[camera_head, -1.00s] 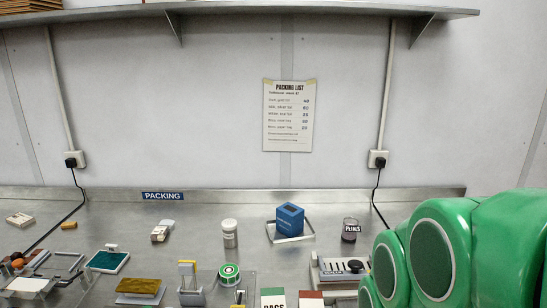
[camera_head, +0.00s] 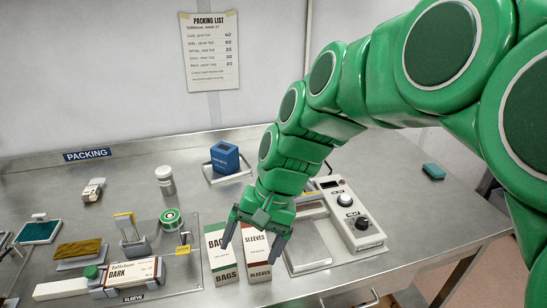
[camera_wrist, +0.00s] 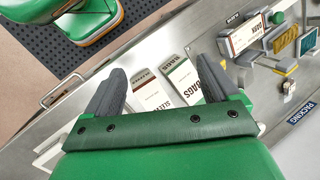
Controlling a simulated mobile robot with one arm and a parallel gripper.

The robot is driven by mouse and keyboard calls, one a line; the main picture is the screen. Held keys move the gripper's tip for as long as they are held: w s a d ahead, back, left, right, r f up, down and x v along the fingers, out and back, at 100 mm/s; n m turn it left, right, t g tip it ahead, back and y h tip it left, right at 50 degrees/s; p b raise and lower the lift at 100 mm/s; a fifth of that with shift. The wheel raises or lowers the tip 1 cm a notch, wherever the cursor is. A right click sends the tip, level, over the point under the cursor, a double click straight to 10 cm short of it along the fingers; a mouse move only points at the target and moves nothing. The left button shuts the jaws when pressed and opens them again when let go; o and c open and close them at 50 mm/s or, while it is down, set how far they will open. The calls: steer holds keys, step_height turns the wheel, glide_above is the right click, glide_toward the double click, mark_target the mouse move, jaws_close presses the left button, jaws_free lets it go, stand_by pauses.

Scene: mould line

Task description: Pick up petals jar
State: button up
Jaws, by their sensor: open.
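The petals jar does not show in either present view. In the earlier head view a small dark jar with a pale label stood right of the blue box; my arm now covers that area. My gripper (camera_head: 252,246) is open and empty, pointing down over the bags box (camera_head: 221,252) and the sleeves box (camera_head: 257,254). In the wrist view both boxes lie between and beyond the open fingers of my gripper (camera_wrist: 158,76). I cannot tell whether a finger touches them.
A blue box (camera_head: 225,157) sits in a metal frame near the back. A white-lidded jar (camera_head: 165,180) stands left of it. A sealing machine with knobs (camera_head: 344,204) lies right of my gripper. A teal block (camera_head: 433,172) lies far right; the bench around it is clear.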

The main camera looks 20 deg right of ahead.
steer(key=w+d+m+t+y, duration=0.25)
steer(key=w+m, duration=0.25)
steer(key=w, duration=0.8)
steer(key=w+d+m+t+y, duration=0.2)
steer(key=w+m+y, duration=0.3)
steer(key=w, duration=0.8)
steer(key=w+d+f+m+t+h, duration=0.1)
steer(key=w+d+f+m, duration=0.3)
steer(key=d, duration=0.4)
steer(key=w+d+f+m+t+h, duration=0.1)
steer(key=w+d+f+m+t, duration=0.2)
steer(key=d, duration=0.6)
steer(key=w+d+f+m+t+h, duration=0.1)
steer(key=w+d+f+m+t, duration=0.2)
steer(key=w+d+f+m, duration=0.3)
steer(key=shift+w+d+f+m, duration=0.1)
steer(key=shift+w+d+m, duration=0.2)
steer(key=shift+d, duration=0.55)
steer(key=shift+w+d+f+m, duration=0.1)
steer(key=shift+w+d+m, duration=0.2)
steer(key=shift+d, duration=0.5)
steer(key=shift+f+x, duration=0.1)
steer(key=shift+x, duration=2.85)
steer(key=shift+f+x, duration=0.15)
steer(key=shift+x, duration=2.8)
steer(key=shift+d, duration=0.1)
steer(key=shift+c, duration=0.3)
steer(key=shift+s, duration=0.1)
steer(key=c, duration=1.1)
steer(key=shift+c, duration=0.2)
